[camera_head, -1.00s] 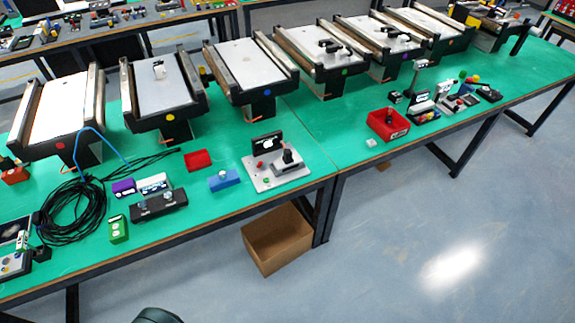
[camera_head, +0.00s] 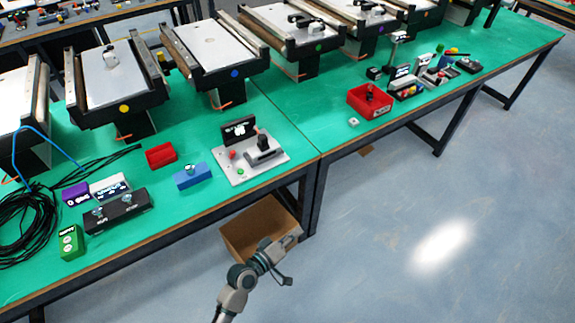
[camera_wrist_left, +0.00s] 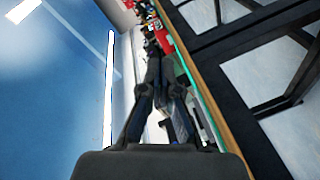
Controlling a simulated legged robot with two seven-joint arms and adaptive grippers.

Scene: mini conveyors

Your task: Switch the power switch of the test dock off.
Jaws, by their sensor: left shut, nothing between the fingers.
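A grey base plate (camera_head: 232,173) lies near the front edge of the green table in the head view; it looks like the test dock. It bears a dark display (camera_head: 239,131), a grey block with an upright black lever-like part (camera_head: 262,140), a red button (camera_head: 232,154) and a green button (camera_head: 240,171). I cannot tell the power switch's setting. My left gripper (camera_head: 294,238) is shut and empty, below and in front of the table edge, apart from the plate. In the left wrist view its closed fingers (camera_wrist_left: 154,72) point along the table edge. My right gripper is not in view.
A cardboard box (camera_head: 235,228) stands on the floor behind my left gripper. Mini conveyors (camera_head: 210,45) line the back. The table right of the plate is clear up to a red bin (camera_head: 370,101).

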